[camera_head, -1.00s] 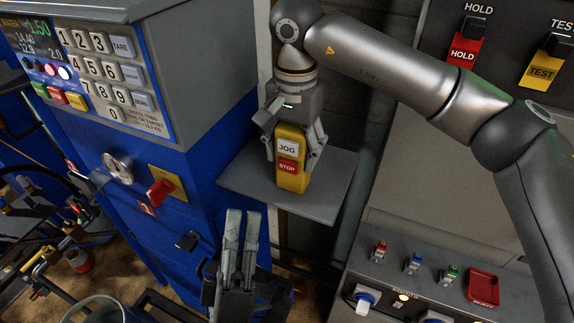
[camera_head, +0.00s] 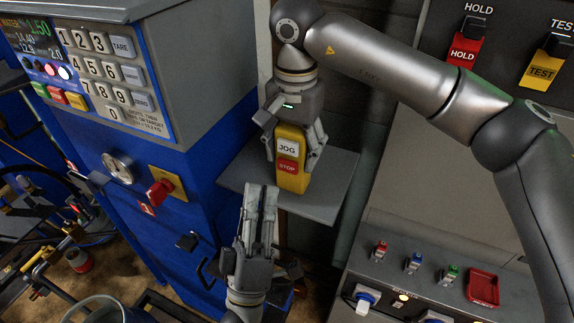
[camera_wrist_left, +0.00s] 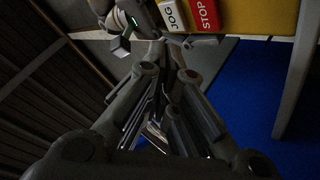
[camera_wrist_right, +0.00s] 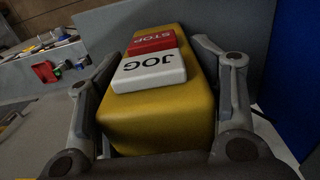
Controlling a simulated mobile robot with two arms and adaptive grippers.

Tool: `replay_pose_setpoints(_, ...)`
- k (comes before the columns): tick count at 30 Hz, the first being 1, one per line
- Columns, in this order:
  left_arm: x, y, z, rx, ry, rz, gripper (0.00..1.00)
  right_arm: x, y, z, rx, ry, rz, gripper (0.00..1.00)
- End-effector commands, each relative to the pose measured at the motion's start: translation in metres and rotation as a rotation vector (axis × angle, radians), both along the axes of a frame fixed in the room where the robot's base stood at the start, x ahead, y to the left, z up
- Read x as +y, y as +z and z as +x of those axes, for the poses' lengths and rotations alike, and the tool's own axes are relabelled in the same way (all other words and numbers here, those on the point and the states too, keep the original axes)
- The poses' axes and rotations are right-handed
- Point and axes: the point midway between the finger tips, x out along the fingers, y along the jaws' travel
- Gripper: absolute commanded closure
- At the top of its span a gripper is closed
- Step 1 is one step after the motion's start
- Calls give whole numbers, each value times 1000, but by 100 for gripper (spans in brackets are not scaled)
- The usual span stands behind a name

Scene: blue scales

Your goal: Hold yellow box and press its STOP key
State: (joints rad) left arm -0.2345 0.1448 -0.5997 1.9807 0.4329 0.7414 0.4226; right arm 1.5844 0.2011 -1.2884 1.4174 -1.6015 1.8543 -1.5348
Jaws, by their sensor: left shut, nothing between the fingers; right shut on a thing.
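The yellow box (camera_head: 291,180) stands upright on a grey shelf (camera_head: 330,200) in the head view. It carries a white JOG key (camera_head: 287,148) and below it a red STOP key (camera_head: 287,167). My right gripper (camera_head: 296,160) comes down from above and is shut on the box; the right wrist view shows a finger on either side of the box (camera_wrist_right: 160,115). My left gripper (camera_head: 262,188) is shut and empty, fingertips up, just below and left of the STOP key and apart from it. The STOP key also shows at the top of the left wrist view (camera_wrist_left: 205,14).
A blue scale cabinet (camera_head: 160,190) with a keypad (camera_head: 105,75) and red knob (camera_head: 158,192) stands left. At right is a grey panel with a HOLD switch (camera_head: 464,50), a TEST switch (camera_head: 545,68) and a red tray (camera_head: 483,287).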

Motion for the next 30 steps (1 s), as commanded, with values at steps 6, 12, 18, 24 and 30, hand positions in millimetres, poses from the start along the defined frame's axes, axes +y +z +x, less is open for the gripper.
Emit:
replay_pose_setpoints(6, -10, 0, 24, -1, 0, 0, 100, 0, -1, 0, 1, 0, -2, 74)
replay_pose_setpoints(12, -14, 0, 33, 0, 0, 0, 100, 0, -1, 0, 1, 0, -2, 74)
replay_pose_setpoints(18, -14, 0, 34, 0, -1, -1, 100, 0, -1, 0, 1, 0, -2, 74)
replay_pose_setpoints(24, -14, 0, 33, 0, -1, -1, 100, 0, -1, 0, 1, 0, -2, 74)
replay_pose_setpoints(30, -14, 0, 33, 0, -1, -1, 100, 0, -1, 0, 1, -1, -2, 74)
